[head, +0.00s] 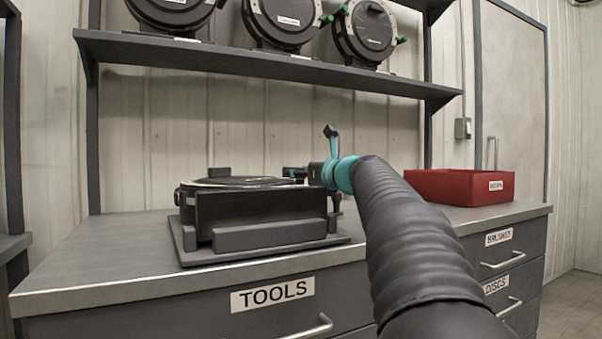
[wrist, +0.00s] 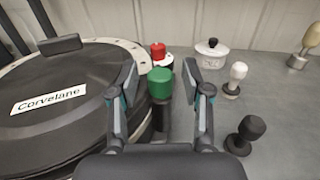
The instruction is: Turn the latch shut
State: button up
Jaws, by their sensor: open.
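The round black seed meter (head: 245,208) lies flat in a grey cradle on the bench. In the wrist view its dark lid (wrist: 75,85), labelled "Corvelane", fills the left side. A green cylindrical knob (wrist: 160,83), which looks like the latch handle, stands at the lid's right edge. My gripper (wrist: 166,80) is open, with one finger left of the green knob and the other to its right. A gap shows between the knob and the right finger; whether the left finger touches it I cannot tell. The latch's lower part is largely hidden.
A red-topped piece (wrist: 158,52) stands just behind the green knob. A red bin (head: 440,187) is farther right. A shelf (head: 270,55) with more meters hangs above.

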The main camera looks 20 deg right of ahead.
jog(key=shift+d, duration=0.1)
grip_shut()
jog(key=shift+y+p, duration=0.3)
jog(key=shift+p, duration=0.15)
jog(key=n+g+y+p, duration=0.1)
jog(key=n+y+p, duration=0.1)
jog(key=p, duration=0.1)
jog(key=r+n+g+y+p, duration=0.1)
jog(key=n+y+p, duration=0.1)
jog(key=y+p, duration=0.1)
jog(key=n+g+y+p, duration=0.1)
jog(key=y+p, duration=0.1)
jog(key=shift+f+n+g+y+p, duration=0.15)
jog(key=shift+n+g+y+p, duration=0.15)
jog(key=shift+n+g+p, duration=0.1)
jog(key=n+g+y, duration=0.1)
jog(key=n+g+y+p, duration=0.1)
jog(key=g, duration=0.1)
jog(key=shift+f+n+y, duration=0.3)
jog(key=shift+f+y, duration=0.05)
jog(key=shift+y, duration=0.05)
jog(key=shift+f+n+g+y, duration=0.1)
jog(key=shift+n+g+y, duration=1)
jog(key=shift+g, duration=0.5)
jog(key=shift+n+g+y, duration=0.3)
jog(key=shift+n+g, duration=0.5)
jog(key=shift+g, duration=0.2)
